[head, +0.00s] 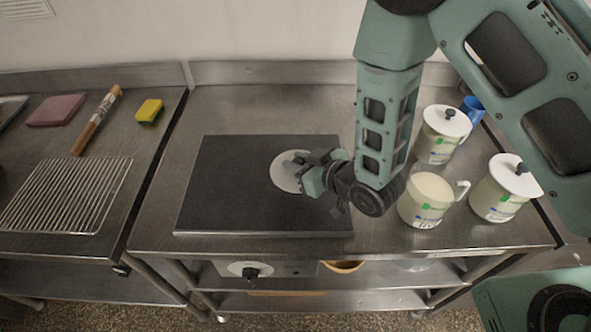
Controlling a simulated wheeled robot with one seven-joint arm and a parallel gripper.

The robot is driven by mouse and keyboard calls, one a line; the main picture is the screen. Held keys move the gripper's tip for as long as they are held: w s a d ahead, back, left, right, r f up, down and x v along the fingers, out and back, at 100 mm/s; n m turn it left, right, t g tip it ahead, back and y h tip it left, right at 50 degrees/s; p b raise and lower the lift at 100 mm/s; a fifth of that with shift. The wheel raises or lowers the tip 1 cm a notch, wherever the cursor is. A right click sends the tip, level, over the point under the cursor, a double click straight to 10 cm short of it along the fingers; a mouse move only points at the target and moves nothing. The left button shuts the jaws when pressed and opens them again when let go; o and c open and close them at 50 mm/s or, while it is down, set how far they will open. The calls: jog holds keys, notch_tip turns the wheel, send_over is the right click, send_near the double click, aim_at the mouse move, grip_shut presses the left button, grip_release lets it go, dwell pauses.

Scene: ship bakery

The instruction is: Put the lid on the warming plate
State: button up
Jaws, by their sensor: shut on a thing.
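The warming plate (228,192) is a flat black slab on the steel counter. The lid (284,174) is a white disc over the middle right part of the plate. My gripper (306,174) is shut on the lid from its right side and hides part of it, including any knob. I cannot tell whether the lid touches the plate or hangs just above it. A white mug-like jar (428,193) right of the plate stands upright without a lid.
Two lidded jars (441,135) (506,188) and a blue cup (473,109) stand at the right. On the left counter lie a wire rack (66,196), a wooden-handled tool (97,120), a yellow sponge (149,111) and a pinkish block (56,110). The plate's left part is clear.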

jog(key=shift+f+p, duration=0.6)
jog(key=shift+f, duration=1.65)
